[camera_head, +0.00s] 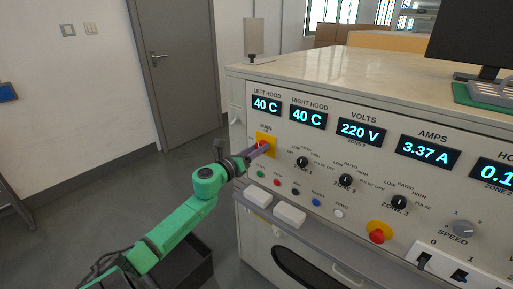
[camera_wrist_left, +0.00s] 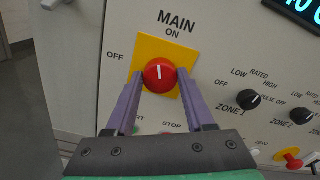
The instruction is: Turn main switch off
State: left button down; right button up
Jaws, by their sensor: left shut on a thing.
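The main switch is a red round knob (camera_wrist_left: 159,75) on a yellow plate (camera_wrist_left: 150,46), under the label MAIN, with ON above and OFF to the left. Its white mark points up towards ON in the left wrist view. In the head view the yellow plate (camera_head: 262,136) is at the left of the panel, with the knob mostly hidden by my fingers. My left gripper (camera_wrist_left: 160,88) is shut on the knob, one purple finger on each side; it also shows in the head view (camera_head: 262,148). My right gripper is not in view.
Lit displays (camera_head: 361,132) read 40 C, 40 C, 220 V and 3.37 A. Zone knobs (camera_head: 345,180) and small coloured buttons (camera_head: 316,202) lie right of and below the switch. White blocks (camera_head: 289,215) sit on a ledge below. A red stop button (camera_head: 377,236) is lower right.

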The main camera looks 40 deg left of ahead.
pick_arm(q)
jog(key=shift+f+n+p, duration=0.15)
jog(key=shift+n+p, duration=3.05)
jog(key=shift+n, duration=3.4)
jog(key=shift+f, duration=0.1)
jog(key=shift+c, duration=1.3)
grip_release()
jog(key=shift+s, duration=0.1)
